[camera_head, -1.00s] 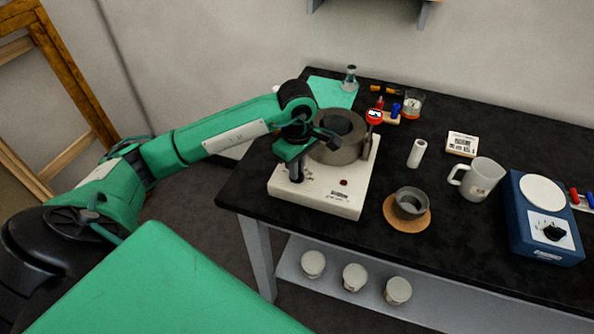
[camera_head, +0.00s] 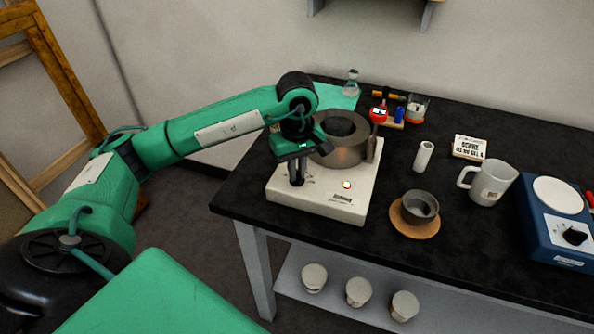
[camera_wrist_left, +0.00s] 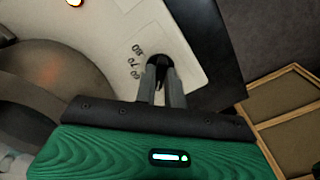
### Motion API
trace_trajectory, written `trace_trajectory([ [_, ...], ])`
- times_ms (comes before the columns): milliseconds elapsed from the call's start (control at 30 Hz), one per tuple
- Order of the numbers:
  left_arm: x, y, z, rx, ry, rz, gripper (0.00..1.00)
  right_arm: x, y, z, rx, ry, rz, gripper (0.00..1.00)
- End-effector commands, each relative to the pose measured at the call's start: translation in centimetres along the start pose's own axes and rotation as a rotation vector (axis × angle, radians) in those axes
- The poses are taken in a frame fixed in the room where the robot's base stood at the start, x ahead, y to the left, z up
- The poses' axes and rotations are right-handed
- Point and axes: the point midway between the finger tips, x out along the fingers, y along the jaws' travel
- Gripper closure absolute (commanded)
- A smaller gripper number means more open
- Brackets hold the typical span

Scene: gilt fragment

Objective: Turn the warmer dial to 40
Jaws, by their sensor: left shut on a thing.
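The warmer (camera_head: 325,200) is a white box near the table's left front corner, with a thick grey ring-shaped block on top. Its dial (camera_wrist_left: 159,64) is black and mostly hidden by my left gripper (camera_head: 296,178), which comes down from above. In the left wrist view, my left gripper (camera_wrist_left: 162,82) is shut on the dial. Printed numbers, seemingly 60, 70 and 80, show left of the dial; the pointer's setting is not readable. A small indicator lamp (camera_head: 347,185) on the warmer glows; it also shows orange in the left wrist view (camera_wrist_left: 75,2). My right gripper is not in view.
A grey bowl (camera_head: 420,207) on a cork mat, a white cylinder (camera_head: 424,156), a mug (camera_head: 488,182) and a blue device with a black knob (camera_head: 553,225) stand to the right. A flask (camera_head: 351,82) stands at the back.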

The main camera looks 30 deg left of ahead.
Motion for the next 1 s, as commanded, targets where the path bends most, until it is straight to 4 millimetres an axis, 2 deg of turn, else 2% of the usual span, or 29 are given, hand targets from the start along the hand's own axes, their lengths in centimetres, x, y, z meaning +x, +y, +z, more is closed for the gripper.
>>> trace_trajectory([
  [367, -0.1, 0.0, 0.0, 0.002, 0.000, 0.001, 1.00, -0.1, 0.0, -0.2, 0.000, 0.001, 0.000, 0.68],
  [400, -0.1, 0.0, 0.0, 0.002, 0.000, 0.001, 0.83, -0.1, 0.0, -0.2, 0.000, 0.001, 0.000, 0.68],
  [500, -0.1, 0.0, 0.0, 0.002, 0.000, 0.001, 0.67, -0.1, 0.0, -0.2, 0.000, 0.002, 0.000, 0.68],
  [833, -0.3, 0.1, 0.0, 0.002, 0.001, 0.002, 0.67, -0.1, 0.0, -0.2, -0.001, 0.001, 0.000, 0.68],
  [1000, -2.4, 0.1, 0.0, 0.003, 0.002, 0.005, 0.67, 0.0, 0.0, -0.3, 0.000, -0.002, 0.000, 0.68],
])
